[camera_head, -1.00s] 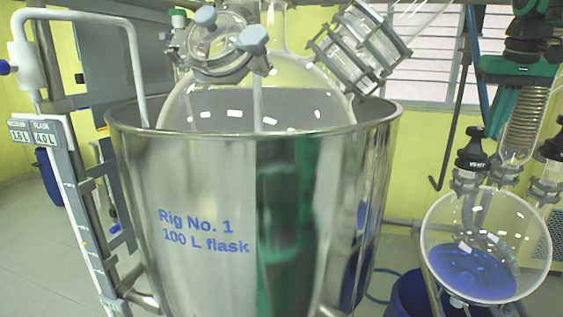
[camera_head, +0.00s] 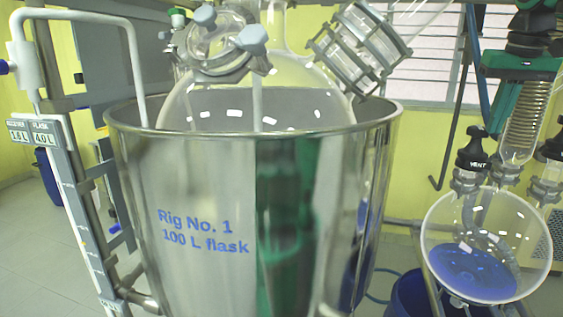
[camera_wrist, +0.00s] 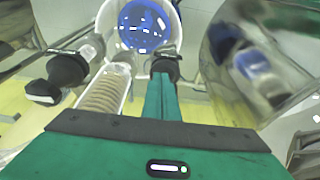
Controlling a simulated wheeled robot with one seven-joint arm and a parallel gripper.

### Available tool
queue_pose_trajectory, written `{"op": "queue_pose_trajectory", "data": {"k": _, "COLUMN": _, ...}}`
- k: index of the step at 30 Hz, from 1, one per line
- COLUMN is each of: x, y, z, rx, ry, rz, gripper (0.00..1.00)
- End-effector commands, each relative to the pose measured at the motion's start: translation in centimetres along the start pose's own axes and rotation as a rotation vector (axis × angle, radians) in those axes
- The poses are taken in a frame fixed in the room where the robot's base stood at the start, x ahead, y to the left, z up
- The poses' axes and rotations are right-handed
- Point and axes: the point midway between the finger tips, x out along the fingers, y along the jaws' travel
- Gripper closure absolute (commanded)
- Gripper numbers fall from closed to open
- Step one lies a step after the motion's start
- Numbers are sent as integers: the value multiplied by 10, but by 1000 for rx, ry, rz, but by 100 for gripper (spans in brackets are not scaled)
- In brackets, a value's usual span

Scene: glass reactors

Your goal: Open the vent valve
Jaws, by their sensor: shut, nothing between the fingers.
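The vent valve (camera_head: 472,155) has a black knob marked VENT. It stands on the left neck of the round glass flask (camera_head: 437,222) at the right of the head view. My gripper (camera_head: 493,132) is shut, its green fingers pointing down just above and right of the vent knob. In the wrist view the closed fingers (camera_wrist: 163,78) reach towards the black vent knob (camera_wrist: 166,64) and partly cover it. I cannot tell whether they touch it. Nothing shows between the fingers.
A coiled glass condenser (camera_head: 522,128) stands close to the right of my fingers. Another black knob (camera_wrist: 68,68) lies beyond it in the wrist view. A large steel vessel (camera_head: 200,180) fills the middle of the head view, left of the flask.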

Motion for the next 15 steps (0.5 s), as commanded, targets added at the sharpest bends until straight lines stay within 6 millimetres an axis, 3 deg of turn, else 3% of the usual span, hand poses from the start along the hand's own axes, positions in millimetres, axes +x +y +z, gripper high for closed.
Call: {"op": "queue_pose_trajectory", "data": {"k": 15, "x": -38, "y": 3, "z": -13, "rx": 5, "ry": -1, "rz": 2, "gripper": 100}}
